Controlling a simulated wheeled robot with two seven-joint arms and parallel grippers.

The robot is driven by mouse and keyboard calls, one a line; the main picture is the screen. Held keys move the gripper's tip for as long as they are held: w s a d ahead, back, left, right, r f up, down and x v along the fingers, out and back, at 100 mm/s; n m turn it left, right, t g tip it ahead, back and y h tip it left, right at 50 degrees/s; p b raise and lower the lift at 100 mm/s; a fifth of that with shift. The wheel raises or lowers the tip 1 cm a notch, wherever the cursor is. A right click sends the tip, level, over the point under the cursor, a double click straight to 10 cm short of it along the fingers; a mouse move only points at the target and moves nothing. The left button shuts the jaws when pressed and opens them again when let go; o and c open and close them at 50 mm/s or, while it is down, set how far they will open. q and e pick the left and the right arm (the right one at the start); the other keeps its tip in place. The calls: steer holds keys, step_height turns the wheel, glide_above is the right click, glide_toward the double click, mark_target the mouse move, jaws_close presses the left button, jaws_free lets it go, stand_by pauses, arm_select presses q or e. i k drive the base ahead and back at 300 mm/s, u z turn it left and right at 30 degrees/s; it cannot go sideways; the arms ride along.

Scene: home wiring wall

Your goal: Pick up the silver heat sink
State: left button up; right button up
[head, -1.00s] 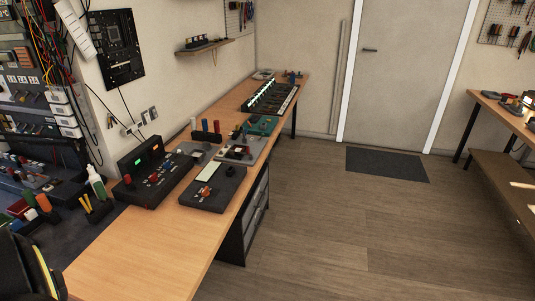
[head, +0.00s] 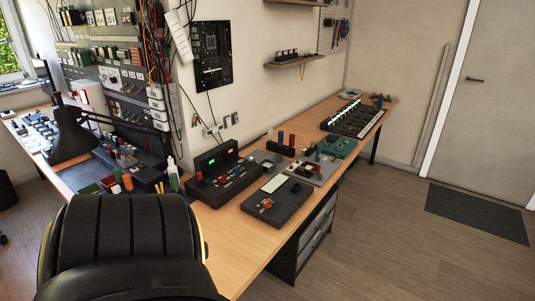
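I cannot make out a silver heat sink for certain in the head view. Several small parts crowd the long wooden bench (head: 232,262), too small to tell apart. A grey board (head: 316,170) with small parts lies on it, behind a dark box (head: 276,203) with a pale panel and red and black knobs. A black console (head: 222,176) with green lights stands to the left. Neither my left nor my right gripper is in view.
A large black ribbed shape with yellow edges, which I cannot identify, hides the lower left. A green board (head: 340,147) and a black rack (head: 354,118) lie farther along the bench. The floor (head: 400,255) on the right is clear, with a dark mat (head: 476,214) by the door (head: 485,110).

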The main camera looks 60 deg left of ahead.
mark_target(279, 159)
steer(key=u, duration=0.6)
steer(key=i, duration=1.95)
steer(key=u, duration=1.85)
steer(key=i, duration=1)
steer(key=u, duration=1.2)
